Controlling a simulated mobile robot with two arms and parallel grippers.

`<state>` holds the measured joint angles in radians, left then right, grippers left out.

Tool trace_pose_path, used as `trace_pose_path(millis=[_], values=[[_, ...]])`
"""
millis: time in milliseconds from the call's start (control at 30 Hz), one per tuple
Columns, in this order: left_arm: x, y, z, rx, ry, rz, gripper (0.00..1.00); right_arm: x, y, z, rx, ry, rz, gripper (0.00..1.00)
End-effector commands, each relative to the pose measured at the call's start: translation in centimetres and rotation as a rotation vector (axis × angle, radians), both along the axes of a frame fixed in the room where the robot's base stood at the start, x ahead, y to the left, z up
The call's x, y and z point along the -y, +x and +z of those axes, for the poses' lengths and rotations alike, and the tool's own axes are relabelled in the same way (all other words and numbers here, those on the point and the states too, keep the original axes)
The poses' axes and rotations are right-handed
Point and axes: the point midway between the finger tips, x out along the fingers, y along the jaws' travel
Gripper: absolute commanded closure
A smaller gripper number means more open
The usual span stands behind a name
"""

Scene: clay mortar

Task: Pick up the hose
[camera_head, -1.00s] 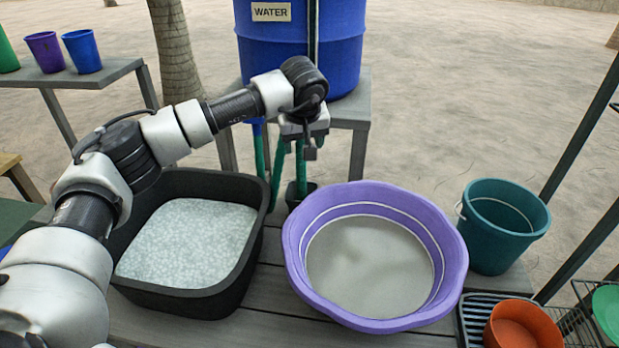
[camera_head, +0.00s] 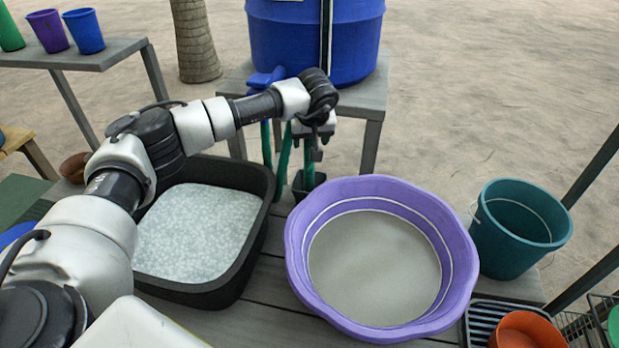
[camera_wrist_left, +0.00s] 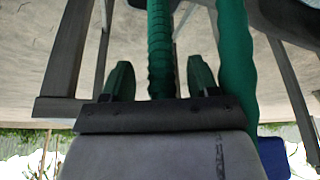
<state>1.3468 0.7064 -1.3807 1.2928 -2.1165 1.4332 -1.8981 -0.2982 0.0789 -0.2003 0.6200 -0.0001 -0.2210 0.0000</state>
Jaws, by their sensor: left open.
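The green hose (camera_head: 284,152) hangs in front of the stand below the blue water barrel, with its lower part behind the work table's far edge. My left gripper (camera_head: 316,155) points down at the hose. In the left wrist view, one ribbed length of the hose (camera_wrist_left: 160,28) shows between the two open fingers of my left gripper (camera_wrist_left: 160,72), apart from both. A second green length (camera_wrist_left: 237,70) runs outside the right finger. Whether the first length lies fully between the fingers in depth is hard to tell. My right gripper is not in view.
The blue barrel (camera_head: 350,45) stands on a grey stand (camera_head: 374,100).

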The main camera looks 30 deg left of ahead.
Motion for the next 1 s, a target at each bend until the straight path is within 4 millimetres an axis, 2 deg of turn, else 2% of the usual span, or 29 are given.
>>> trace_pose_path(millis=[200,433,700,767,1000], values=[[-0.6,0.6,-2.2,0.000,0.000,0.001,0.41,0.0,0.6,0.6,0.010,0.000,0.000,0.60],[-0.6,0.6,-2.3,0.001,0.001,0.000,0.41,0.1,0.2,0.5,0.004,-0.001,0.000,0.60],[-0.6,0.6,-2.3,0.001,0.001,0.000,0.82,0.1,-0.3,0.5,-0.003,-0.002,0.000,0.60],[-0.6,0.6,-2.3,0.001,0.001,0.000,0.90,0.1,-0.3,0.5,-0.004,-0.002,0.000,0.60],[-0.6,0.7,-2.1,0.003,-0.001,0.000,0.90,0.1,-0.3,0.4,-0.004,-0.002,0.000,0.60]])
